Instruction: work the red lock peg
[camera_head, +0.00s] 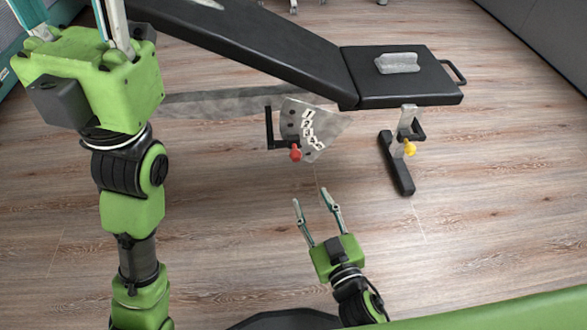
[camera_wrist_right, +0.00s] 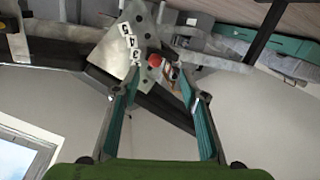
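The red lock peg (camera_head: 295,153) sticks out at the lower edge of a grey numbered plate (camera_head: 312,128) with several holes, under a black padded bench (camera_head: 265,45). In the right wrist view the peg's round red head (camera_wrist_right: 155,60) shows between the fingers, beyond their tips. My right gripper (camera_head: 314,196) is open and empty, below and slightly right of the peg in the head view, and apart from it. My left gripper (camera_head: 78,10) is at the upper left; its fingers run up toward the picture's top edge and its fingertips are cut off.
A yellow knob (camera_head: 409,147) is on the bench's black foot support (camera_head: 396,165) at right. A grey block (camera_head: 397,62) lies on the bench's seat pad (camera_head: 425,80). The wooden floor (camera_head: 480,220) is clear around my right gripper.

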